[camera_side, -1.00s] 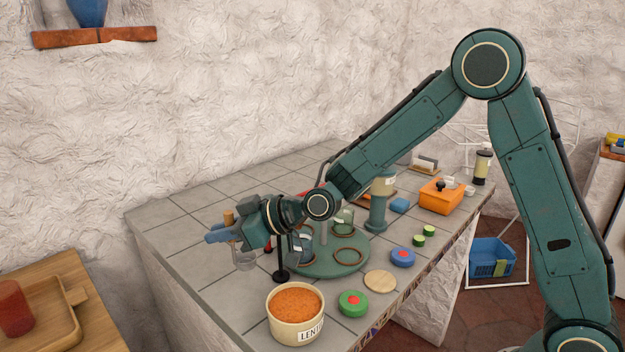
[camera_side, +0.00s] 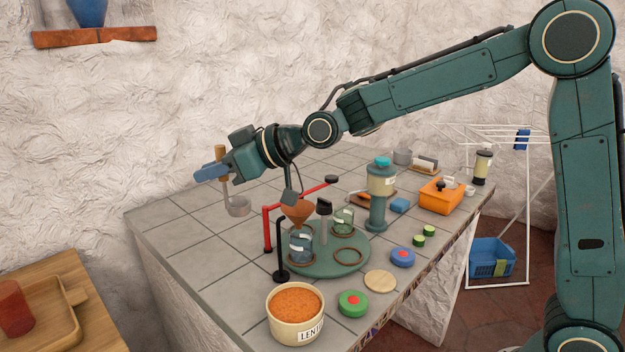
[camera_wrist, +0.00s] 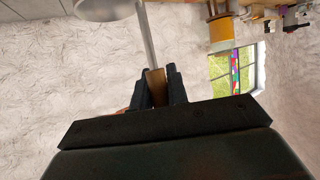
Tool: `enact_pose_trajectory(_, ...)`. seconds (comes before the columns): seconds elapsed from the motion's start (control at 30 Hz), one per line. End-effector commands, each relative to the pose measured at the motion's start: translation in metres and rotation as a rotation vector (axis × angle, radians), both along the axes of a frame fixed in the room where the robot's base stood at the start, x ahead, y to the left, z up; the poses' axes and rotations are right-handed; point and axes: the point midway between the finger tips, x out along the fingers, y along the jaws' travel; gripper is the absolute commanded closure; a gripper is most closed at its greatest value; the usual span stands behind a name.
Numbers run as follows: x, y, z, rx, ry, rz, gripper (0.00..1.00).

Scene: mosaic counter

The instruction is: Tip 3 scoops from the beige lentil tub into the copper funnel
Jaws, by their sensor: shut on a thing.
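My gripper (camera_side: 217,172) is shut on the wooden handle of a metal scoop (camera_side: 238,206), held in the air left of the funnel. In the wrist view the jaws (camera_wrist: 158,90) grip the handle, and part of the scoop's bowl (camera_wrist: 108,8) shows at the top. I cannot see whether the scoop holds lentils. The copper funnel (camera_side: 297,213) stands above a glass jar (camera_side: 301,246) on the green turntable (camera_side: 325,263). The beige lentil tub (camera_side: 296,325), full of orange lentils, stands at the counter's front edge.
A red stand (camera_side: 267,230) and a black stand (camera_side: 281,250) rise beside the funnel. Another jar (camera_side: 344,220) sits on the turntable. A green lid (camera_side: 353,303) and a wooden disc (camera_side: 380,281) lie right of the tub. The counter's left part is clear.

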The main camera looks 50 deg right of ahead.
Motion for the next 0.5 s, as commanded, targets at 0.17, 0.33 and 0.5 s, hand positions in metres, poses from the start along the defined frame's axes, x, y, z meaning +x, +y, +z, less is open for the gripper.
enact_pose_trajectory(0.17,0.0002,0.0,0.0003,0.001,-0.001,0.0,1.0)
enact_pose_trajectory(0.33,0.0001,0.0,0.0002,0.001,-0.001,0.0,1.0)
enact_pose_trajectory(0.5,-0.0012,-0.0006,-0.0025,0.001,-0.001,0.006,1.0)
